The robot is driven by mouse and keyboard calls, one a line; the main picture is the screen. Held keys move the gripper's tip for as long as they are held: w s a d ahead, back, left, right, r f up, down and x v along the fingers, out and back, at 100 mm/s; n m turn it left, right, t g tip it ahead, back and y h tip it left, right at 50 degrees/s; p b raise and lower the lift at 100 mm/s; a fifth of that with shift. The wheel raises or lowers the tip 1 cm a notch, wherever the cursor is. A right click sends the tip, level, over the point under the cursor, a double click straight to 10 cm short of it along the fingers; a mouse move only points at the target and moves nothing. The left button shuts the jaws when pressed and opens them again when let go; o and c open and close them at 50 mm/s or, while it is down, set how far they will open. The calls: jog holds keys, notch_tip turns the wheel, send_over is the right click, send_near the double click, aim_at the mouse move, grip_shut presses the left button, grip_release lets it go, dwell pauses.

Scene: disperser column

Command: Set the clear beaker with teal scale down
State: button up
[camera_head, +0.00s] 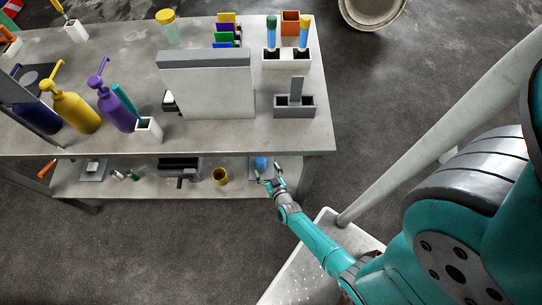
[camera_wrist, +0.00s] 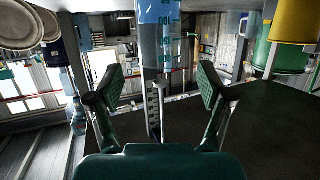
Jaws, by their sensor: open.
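The clear beaker with teal scale (camera_head: 261,163) stands near the right end of the lower shelf (camera_head: 135,187), with a blue tint to it. In the wrist view the beaker (camera_wrist: 162,38) shows at the top middle, its scale marks facing me. My gripper (camera_head: 271,178) reaches in to the shelf just in front of the beaker. In the wrist view my gripper (camera_wrist: 158,82) has its two fingers spread wide apart with nothing held between them. The beaker lies beyond the fingertips, in line with the gap; I cannot tell the exact distance. The beaker's base is hard to make out.
The tabletop (camera_head: 300,140) overhangs the shelf. A pale perforated platform (camera_head: 310,280) lies below my arm.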

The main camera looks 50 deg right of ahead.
jog(key=shift+v, duration=2.3)
jog(key=s+a+r+n+t+y, duration=0.1)
jog(key=s+a+r+n+y, duration=0.1)
jog(key=s+a+r, duration=0.6)
jog(key=s+a+r+n+y, duration=0.1)
jog(key=s+r, duration=0.3)
jog(key=r, duration=0.6)
jog(key=s+a+r+n+y, duration=0.1)
jog(key=s+a+r, duration=0.3)
jog(key=r, duration=0.7)
jog(key=s+a+r+n+t+y, duration=0.1)
jog(key=s+a+r+y, duration=0.2)
jog(key=s+r, duration=0.3)
notch_tip(320, 180, up, 5)
jog(key=shift+r+n, duration=0.1)
jog(key=shift+n, duration=0.3)
jog(key=shift+s, duration=0.1)
